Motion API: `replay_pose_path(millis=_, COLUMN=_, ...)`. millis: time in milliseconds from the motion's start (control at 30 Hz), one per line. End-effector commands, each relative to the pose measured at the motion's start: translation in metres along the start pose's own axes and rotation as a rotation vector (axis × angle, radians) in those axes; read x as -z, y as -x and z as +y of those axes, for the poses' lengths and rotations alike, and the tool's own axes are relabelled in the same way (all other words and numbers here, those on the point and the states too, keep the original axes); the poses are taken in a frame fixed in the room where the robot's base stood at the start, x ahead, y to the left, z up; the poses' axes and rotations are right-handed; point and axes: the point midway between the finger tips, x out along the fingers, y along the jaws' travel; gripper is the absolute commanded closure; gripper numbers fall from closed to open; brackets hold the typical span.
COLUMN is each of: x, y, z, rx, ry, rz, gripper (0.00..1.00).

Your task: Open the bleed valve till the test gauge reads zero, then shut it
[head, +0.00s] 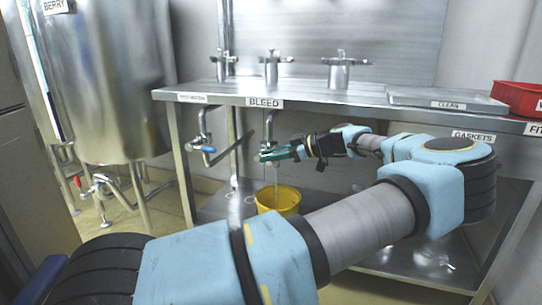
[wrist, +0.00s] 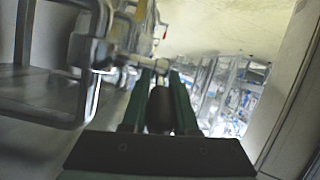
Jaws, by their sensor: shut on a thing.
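The bleed valve (head: 268,143) hangs from a pipe under the bench edge, below the BLEED label (head: 263,103). My gripper (head: 268,155) reaches it from the right and is shut on its handle. In the wrist view, the green fingers stand on both sides of the dark handle (wrist: 160,110), with metal pipework just beyond. A thin bluish-green stream (head: 277,180) runs down below the valve into a yellow bucket (head: 279,198). The handle's exact angle is hidden by the fingers. I cannot make out a test gauge or its reading in either view.
A second valve with a blue handle (head: 208,149) sits to the left on the same bench (head: 300,93). A steel tank (head: 105,75) stands at left.

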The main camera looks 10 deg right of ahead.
Motion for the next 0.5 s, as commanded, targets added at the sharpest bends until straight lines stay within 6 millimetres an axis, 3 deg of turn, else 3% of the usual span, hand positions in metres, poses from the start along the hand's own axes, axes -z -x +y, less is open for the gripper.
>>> replay_pose_path(millis=500, x=0.0076, y=0.0004, z=0.0017, rx=0.037, ry=0.0, rz=-0.193, gripper=1.0)
